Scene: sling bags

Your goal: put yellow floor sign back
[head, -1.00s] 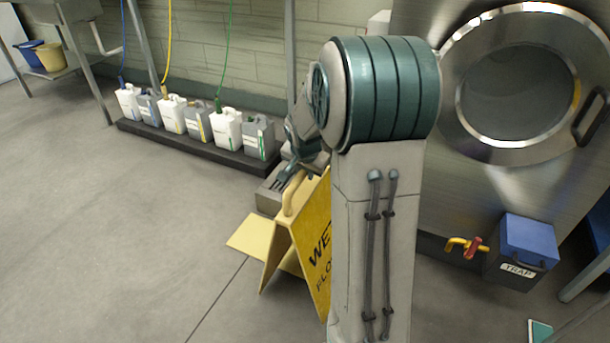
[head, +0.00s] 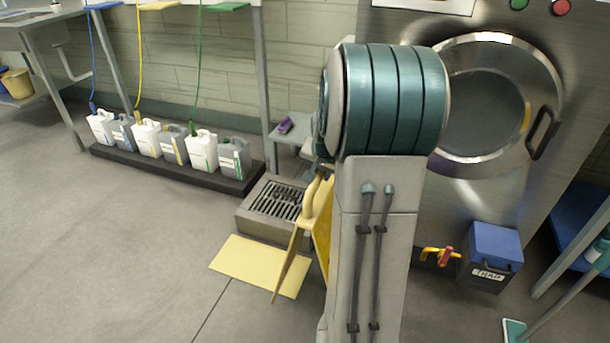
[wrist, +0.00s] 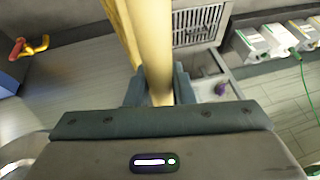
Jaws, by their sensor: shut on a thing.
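The yellow floor sign (head: 291,259) is seen nearly edge-on in the head view, left of my arm, which hides part of it. Its upper end is held in my gripper (head: 322,170), which is mostly hidden behind my arm. In the wrist view the fingers of my gripper (wrist: 160,88) are shut on the yellow sign (wrist: 157,45), which runs up out of the picture. A flat yellow rectangle (head: 245,263) lies on the floor just left of the sign. I cannot tell whether the sign's lower edge touches the floor.
A grated floor drain (head: 262,222) is behind the sign. Several jugs (head: 147,138) stand on a dark plinth (head: 190,175) by the wall. A steel machine with a round door (head: 490,105) and a blue-lidded trap box (head: 492,255) stand right. The floor at left is clear.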

